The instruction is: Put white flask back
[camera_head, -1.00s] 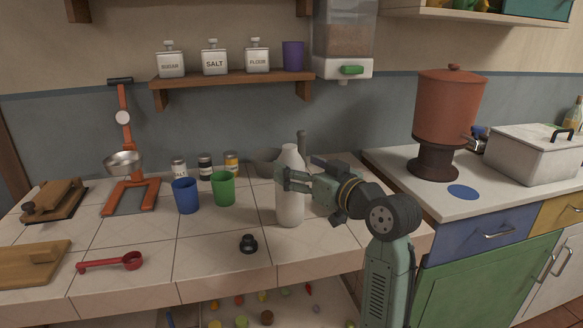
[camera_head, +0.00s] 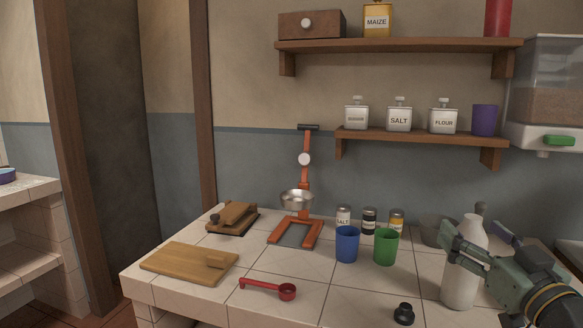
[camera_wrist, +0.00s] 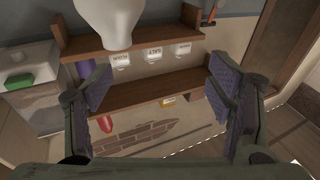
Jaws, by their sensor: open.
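The white flask (camera_head: 459,287) stands upright on the tiled counter (camera_head: 345,305) at the right of the head view. My gripper (camera_head: 452,250) is at its upper body, and its fingers cover part of the flask. In the wrist view the gripper (camera_wrist: 160,88) has its two purple-padded fingers spread wide, with nothing between the pads. The flask (camera_wrist: 108,22) shows there at the upper left, beyond the fingertips. Whether a finger touches it, I cannot tell. A small black stopper-like piece (camera_head: 403,314) lies on the counter in front of the flask.
A blue cup (camera_head: 347,245) and a green cup (camera_head: 385,247) stand left of the flask. A grey bowl (camera_head: 432,231) is behind it. A red scoop (camera_head: 270,289) and cutting board (camera_head: 185,262) lie further left. The lower shelf (camera_head: 420,137) holds labelled jars and a purple cup (camera_head: 484,120).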

